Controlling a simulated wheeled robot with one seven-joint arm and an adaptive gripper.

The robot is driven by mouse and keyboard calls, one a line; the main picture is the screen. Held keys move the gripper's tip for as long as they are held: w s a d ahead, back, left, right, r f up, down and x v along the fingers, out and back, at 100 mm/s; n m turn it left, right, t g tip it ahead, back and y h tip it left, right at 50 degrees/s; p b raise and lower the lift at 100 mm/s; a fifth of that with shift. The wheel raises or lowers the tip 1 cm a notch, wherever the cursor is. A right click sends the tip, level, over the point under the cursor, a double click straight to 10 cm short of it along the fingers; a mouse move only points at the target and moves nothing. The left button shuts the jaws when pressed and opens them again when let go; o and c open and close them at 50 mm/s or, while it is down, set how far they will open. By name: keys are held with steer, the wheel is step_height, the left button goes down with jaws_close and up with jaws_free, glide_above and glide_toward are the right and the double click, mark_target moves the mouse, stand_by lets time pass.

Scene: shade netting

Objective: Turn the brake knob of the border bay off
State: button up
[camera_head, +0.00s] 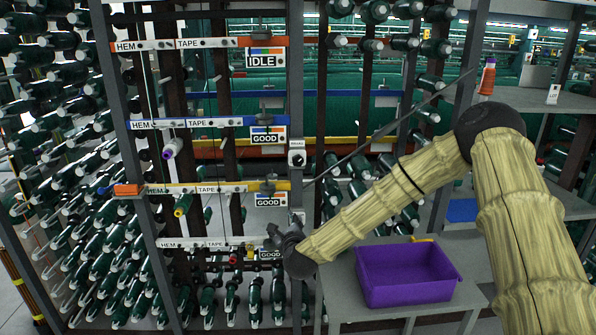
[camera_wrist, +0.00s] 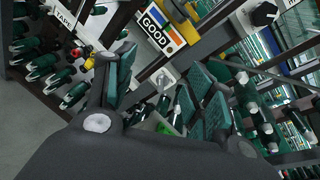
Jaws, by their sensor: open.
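A white plate with a small lettered label and a black brake knob (camera_head: 297,158) is on the grey upright, right of the middle rows. A black knob on a white plate (camera_wrist: 265,13) shows at the top right of the wrist view. My gripper (camera_head: 279,235) is at the lower end of that upright, beside the lowest row and below the plate. In the wrist view my gripper (camera_wrist: 165,88) has its two green-padded fingers apart with nothing between them. A pale plate (camera_wrist: 163,80) is seen beyond the fingers. I cannot read which bay is the border bay.
Placards read IDLE (camera_head: 265,57) on the top row and GOOD (camera_head: 268,135) on the rows below. A purple bin (camera_head: 407,274) stands on a grey table at right. Spool racks (camera_head: 70,200) fill the left. A thin dark rod slants across the upright.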

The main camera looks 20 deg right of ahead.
mark_target(298, 161)
steer(key=w+d+r+m+t+h, duration=0.1)
steer(key=w+d+r+m, duration=0.15)
steer(key=r, duration=0.25)
steer(key=w+d+r+m+h+p, duration=0.1)
steer(key=d+r+m, duration=0.15)
steer(key=r, duration=0.25)
steer(key=w+d+r+m+t+h, duration=0.1)
steer(key=d+r+m, duration=0.1)
steer(key=r+m, duration=0.15)
steer(key=shift+n, duration=0.45)
steer(key=p+x, duration=0.1)
steer(key=x, duration=0.2)
steer(key=p+x, duration=0.1)
steer(key=x, duration=0.2)
steer(key=p+x, duration=0.1)
steer(key=x, duration=0.2)
steer(key=shift+w+r+p, duration=0.15)
steer(key=shift+r+p, duration=0.2)
steer(key=shift+r, duration=0.05)
steer(key=shift+x, duration=0.95)
steer(key=shift+d+f, duration=0.1)
steer(key=shift+c, duration=0.4)
steer(key=c, duration=0.9)
